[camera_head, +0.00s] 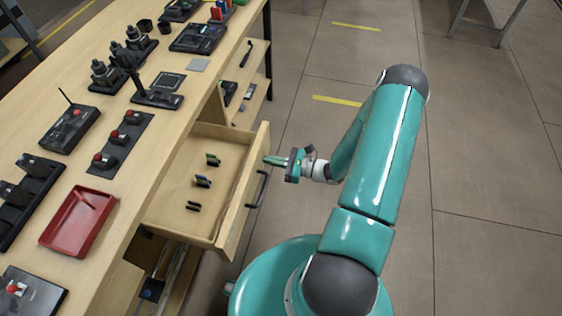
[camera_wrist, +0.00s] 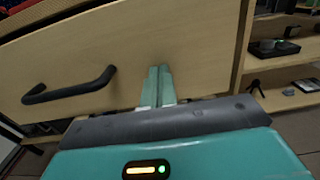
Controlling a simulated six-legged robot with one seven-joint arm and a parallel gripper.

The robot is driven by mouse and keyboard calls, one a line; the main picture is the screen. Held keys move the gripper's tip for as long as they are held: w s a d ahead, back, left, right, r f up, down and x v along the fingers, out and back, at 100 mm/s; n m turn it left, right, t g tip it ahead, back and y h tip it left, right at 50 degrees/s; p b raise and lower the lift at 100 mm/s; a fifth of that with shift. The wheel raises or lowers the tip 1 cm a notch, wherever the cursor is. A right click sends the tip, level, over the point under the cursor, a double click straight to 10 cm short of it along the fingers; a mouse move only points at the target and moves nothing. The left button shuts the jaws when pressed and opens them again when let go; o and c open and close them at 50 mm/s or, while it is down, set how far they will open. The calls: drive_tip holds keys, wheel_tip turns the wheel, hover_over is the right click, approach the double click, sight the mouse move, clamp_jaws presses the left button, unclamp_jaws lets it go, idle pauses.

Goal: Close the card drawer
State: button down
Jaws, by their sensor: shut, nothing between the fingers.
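The card drawer (camera_head: 180,210) is a light wooden drawer pulled out from the workbench, with several small dark, green and blue items inside. Its front panel carries a black bar handle (camera_head: 257,188). In the wrist view the drawer front (camera_wrist: 150,50) fills much of the picture, with the handle (camera_wrist: 70,88) at the left. My gripper (camera_head: 268,160) is shut and empty, its fingertips close to the drawer front near its far end, beyond the handle. In the wrist view the shut fingers (camera_wrist: 158,85) point at the panel, right of the handle; I cannot tell whether they touch it.
The bench top (camera_head: 140,190) holds a red tray (camera_head: 78,222), a panel of red buttons (camera_head: 122,140) and several black devices. Open shelves (camera_head: 246,85) with small items lie beyond the drawer. The floor (camera_head: 480,150) to the right is clear.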

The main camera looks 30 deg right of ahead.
drive_tip(key=shift+w+a, duration=0.1)
idle(0.3)
approach(202, 146)
drive_tip(key=w+a+r, duration=0.1)
drive_tip(key=a, duration=0.1)
drive_tip(key=a+r, duration=0.2)
drive_tip(key=w+a+r, duration=0.1)
drive_tip(key=a, duration=0.1)
drive_tip(key=shift+w+a+r, duration=0.15)
drive_tip(key=shift+w+a, duration=0.15)
drive_tip(key=shift+w, duration=0.1)
drive_tip(key=shift+w+a+r, duration=0.15)
drive_tip(key=shift+w+a, duration=0.1)
drive_tip(key=shift+a, duration=0.05)
drive_tip(key=shift+w+a, duration=0.1)
